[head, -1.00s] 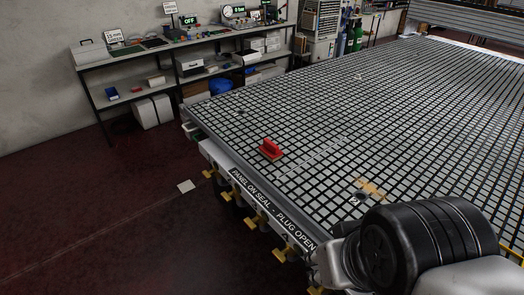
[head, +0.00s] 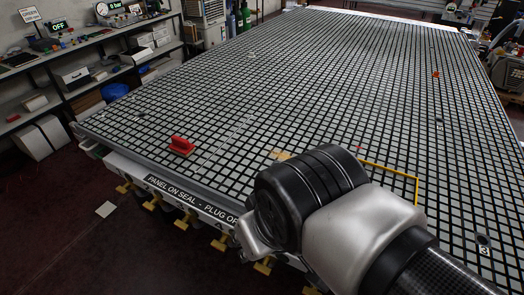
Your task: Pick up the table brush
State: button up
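The table brush (head: 182,145), a red block-like handle on a tan base, stands upright on the grid table (head: 330,60) near its left front edge, left of my arm. Nothing touches it. My arm's dark joint and grey links cover the lower middle and right of the head view. No gripper fingers show, so my gripper is out of view or hidden behind the arm.
Grid around the brush is clear. A tan patch (head: 282,155) lies to its right, partly behind my arm. Yellow valve handles (head: 182,219) line the table's front edge. A small orange object (head: 436,74) lies far right. Shelving (head: 75,47) stands at left.

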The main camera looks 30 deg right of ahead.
aim_at(181, 146)
jog(key=z, duration=0.3)
jog(key=i+j+z, duration=0.45)
jog(key=j+z, duration=0.2)
jog(key=i+j+z, duration=0.15)
jog(key=j+z, duration=0.15)
jog(key=i+j+z, duration=0.1)
jog(key=j+z, duration=0.55)
jog(key=j, duration=0.95)
jog(key=i+j, duration=0.15)
jog(key=j, duration=0.6)
